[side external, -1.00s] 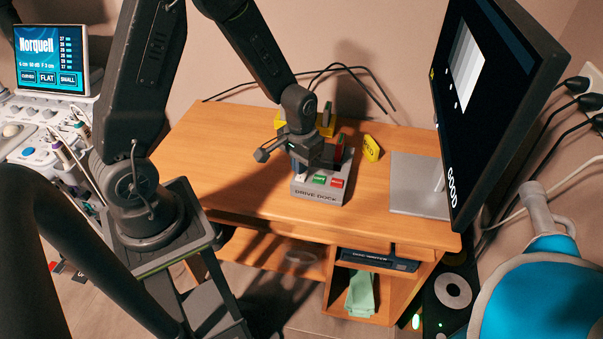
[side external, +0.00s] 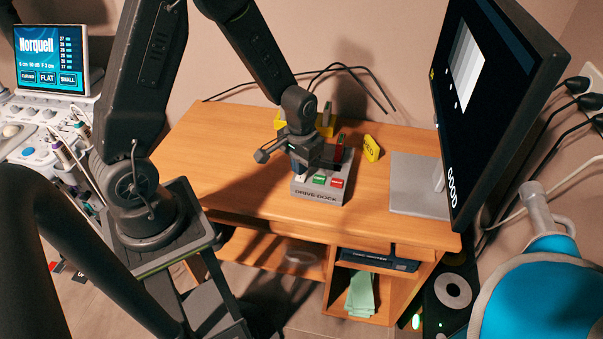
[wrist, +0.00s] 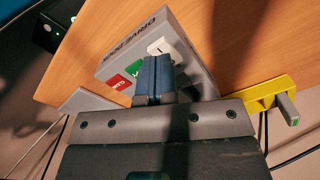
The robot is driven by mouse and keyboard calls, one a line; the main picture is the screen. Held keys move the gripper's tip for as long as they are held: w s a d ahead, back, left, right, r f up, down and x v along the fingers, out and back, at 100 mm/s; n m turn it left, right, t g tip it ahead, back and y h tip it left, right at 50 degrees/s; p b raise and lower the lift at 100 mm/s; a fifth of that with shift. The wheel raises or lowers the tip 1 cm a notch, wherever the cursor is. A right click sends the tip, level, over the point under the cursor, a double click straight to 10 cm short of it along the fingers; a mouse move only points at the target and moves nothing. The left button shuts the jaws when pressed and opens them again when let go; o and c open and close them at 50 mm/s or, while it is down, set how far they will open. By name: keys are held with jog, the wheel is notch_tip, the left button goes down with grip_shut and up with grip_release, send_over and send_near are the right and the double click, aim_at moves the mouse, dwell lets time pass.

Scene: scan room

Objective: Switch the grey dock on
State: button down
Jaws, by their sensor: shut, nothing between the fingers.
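The grey drive dock (side external: 318,195) sits on the wooden desk, with its name lettered on its front. Its top carries a white button (wrist: 158,46), a green button (side external: 319,180) and a red button (side external: 337,183); green and red also show in the wrist view. My gripper (wrist: 154,58) is shut and empty, fingers pointing down over the dock. In the wrist view its fingertips overlap the area just beside the white button, near the green one. I cannot tell whether they touch. My gripper (side external: 303,172) hides part of the dock's top in the side view.
A yellow holder (wrist: 262,97) with a grey piece stands behind the dock. A yellow tag (side external: 371,149) stands to its right. A large monitor (side external: 490,90) reading GOOD stands at the right on a grey base (side external: 418,188). The desk's left part (side external: 205,155) is clear.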

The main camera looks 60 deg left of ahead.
aim_at(300, 178)
jog(key=shift+f, duration=1.1)
dwell(0.5)
jog(key=shift+r, duration=3.5)
jog(key=shift+r, duration=0.2)
jog(key=s+d+r+m+t, duration=0.1)
jog(key=s+d+r+t, duration=0.1)
jog(key=s+r, duration=0.5)
jog(key=s+d+r+m+t, duration=0.2)
jog(key=s+r, duration=0.4)
jog(key=r, duration=0.6)
jog(key=shift+s+d+r+t, duration=0.35)
jog(key=shift+d+t, duration=0.45)
jog(key=shift+d, duration=0.3)
